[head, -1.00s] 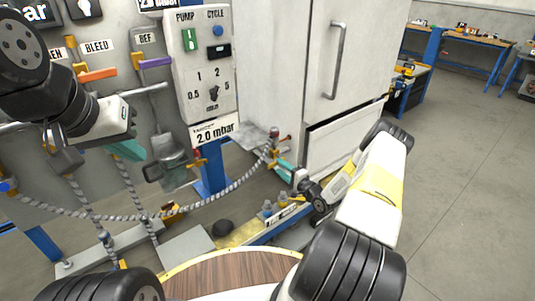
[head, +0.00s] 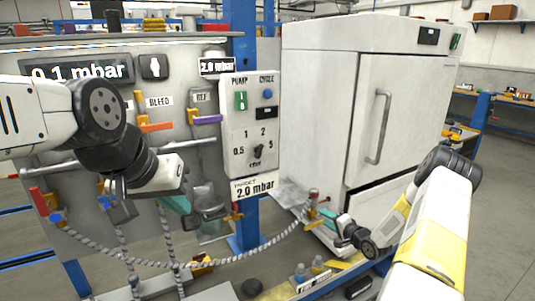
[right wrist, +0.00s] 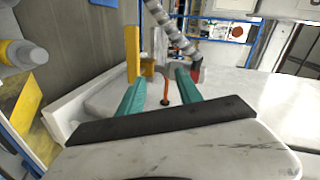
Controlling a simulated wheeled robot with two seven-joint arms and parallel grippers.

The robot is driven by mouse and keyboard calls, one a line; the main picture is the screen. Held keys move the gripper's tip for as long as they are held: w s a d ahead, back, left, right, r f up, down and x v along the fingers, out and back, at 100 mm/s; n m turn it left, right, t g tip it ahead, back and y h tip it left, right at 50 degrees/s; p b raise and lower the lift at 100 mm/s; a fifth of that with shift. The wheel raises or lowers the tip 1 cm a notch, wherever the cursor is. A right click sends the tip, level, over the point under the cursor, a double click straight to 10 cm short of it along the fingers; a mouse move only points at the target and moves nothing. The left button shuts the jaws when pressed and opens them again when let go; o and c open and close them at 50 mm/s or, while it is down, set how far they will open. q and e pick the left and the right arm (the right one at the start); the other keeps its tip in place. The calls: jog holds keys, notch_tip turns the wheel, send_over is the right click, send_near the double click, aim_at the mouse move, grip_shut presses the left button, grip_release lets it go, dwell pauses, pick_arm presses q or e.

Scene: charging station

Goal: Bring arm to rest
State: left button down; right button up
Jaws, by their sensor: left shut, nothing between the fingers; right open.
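My left arm comes in from the left of the head view in front of the grey panel. Its gripper (head: 178,204) points to the right, below the BLEED label, with teal fingers partly hidden by its own body. It is shut and empty. My right arm reaches in from the lower right. Its gripper (head: 322,212) is beside the red-ended fitting (head: 312,196) on the corrugated hose. In the right wrist view the right gripper's teal fingers (right wrist: 160,90) stand apart. An orange-red stem (right wrist: 165,88) shows between them; whether they touch it is unclear.
The panel carries an orange BLEED handle (head: 156,127), a purple REF handle (head: 207,119), a 0.1 mbar display (head: 80,71) and a pump control box (head: 250,125). A white cabinet (head: 330,100) stands behind my right arm. Open floor (head: 498,210) lies at right.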

notch_tip(320, 180, up, 10)
jog(key=w+n+g+h, duration=0.2)
jog(key=n, duration=0.1)
jog(key=s+a+r+n+g+h, duration=0.1)
jog(key=s+r+n+h, duration=0.1)
jog(key=s+r, duration=0.5)
jog(key=s+a+r+n+g+h, duration=0.1)
jog(key=s+r+h, duration=0.15)
jog(key=r, duration=0.85)
jog(key=s+a+r+n+g, duration=0.1)
jog(key=s+a+r, duration=0.1)
jog(key=s, duration=0.8)
jog(key=s+a+r+n+g+y, duration=0.1)
jog(key=s+a, duration=0.4)
jog(key=s, duration=0.6)
jog(key=s+a+r+n+g+y, duration=0.1)
jog(key=s+a+r, duration=0.3)
jog(key=s, duration=0.6)
jog(key=shift+s+r+n+g, duration=0.15)
jog(key=shift+r+n+g, duration=0.2)
jog(key=shift+n, duration=0.35)
jog(key=shift+y, duration=0.25)
jog(key=shift+c, duration=0.6)
jog(key=shift+a, duration=0.15)
